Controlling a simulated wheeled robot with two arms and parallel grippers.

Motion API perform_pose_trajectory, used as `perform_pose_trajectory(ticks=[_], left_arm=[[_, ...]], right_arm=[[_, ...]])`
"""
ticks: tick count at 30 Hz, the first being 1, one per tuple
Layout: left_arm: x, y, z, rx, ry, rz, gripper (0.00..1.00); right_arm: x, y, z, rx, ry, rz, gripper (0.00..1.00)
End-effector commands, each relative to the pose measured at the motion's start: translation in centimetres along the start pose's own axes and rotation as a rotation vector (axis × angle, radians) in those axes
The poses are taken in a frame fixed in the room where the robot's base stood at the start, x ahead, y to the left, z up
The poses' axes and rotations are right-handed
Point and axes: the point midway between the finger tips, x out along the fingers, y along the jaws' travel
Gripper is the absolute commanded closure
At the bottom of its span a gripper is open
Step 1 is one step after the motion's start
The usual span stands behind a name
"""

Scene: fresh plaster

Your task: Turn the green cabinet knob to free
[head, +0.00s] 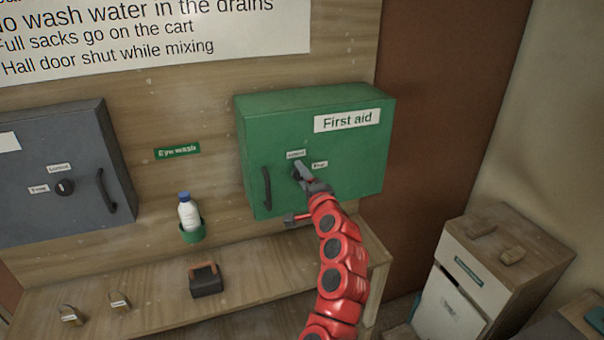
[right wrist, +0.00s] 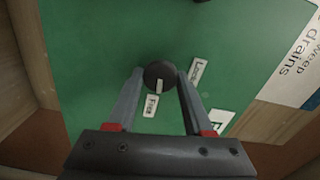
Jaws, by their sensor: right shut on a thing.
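The green cabinet (head: 325,110) labelled "First aid" hangs on the wooden wall, its door shut, with a dark vertical handle (head: 266,188) at its left. Its round black knob (right wrist: 160,74) sits between my right gripper's fingers (right wrist: 158,82), which are shut on it. The knob's white mark points down at the "Free" label (right wrist: 151,106); the "Locked" label (right wrist: 197,72) is to the right. In the head view my right gripper (head: 303,172) hides most of the knob, beside the "Locked" label (head: 296,154) and "Free" label (head: 319,164). My left gripper is not in view.
A grey cabinet (head: 60,150) with its own knob (head: 65,187) hangs at the left. An eye wash bottle (head: 188,212) sits in a green holder. A pale cabinet (head: 480,270) stands right.

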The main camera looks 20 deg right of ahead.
Motion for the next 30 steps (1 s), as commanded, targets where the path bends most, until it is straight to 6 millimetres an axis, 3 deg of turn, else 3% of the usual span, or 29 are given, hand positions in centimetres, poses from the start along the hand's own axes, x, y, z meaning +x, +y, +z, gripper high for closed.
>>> perform_pose_trajectory(ticks=[9, 26, 27, 30], left_arm=[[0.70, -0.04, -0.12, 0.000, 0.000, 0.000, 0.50], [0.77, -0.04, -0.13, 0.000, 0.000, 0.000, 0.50], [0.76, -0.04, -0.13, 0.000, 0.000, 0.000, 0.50], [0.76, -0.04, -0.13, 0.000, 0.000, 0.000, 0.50]], right_arm=[[0.01, -0.07, -0.07, 0.129, 0.001, -0.001, 1.00], [0.01, 0.04, -0.02, 0.159, 0.000, -0.001, 1.00], [0.01, 0.05, -0.02, 0.159, 0.000, -0.001, 0.45], [0.01, 0.05, -0.01, 0.159, 0.000, -0.001, 0.27]])
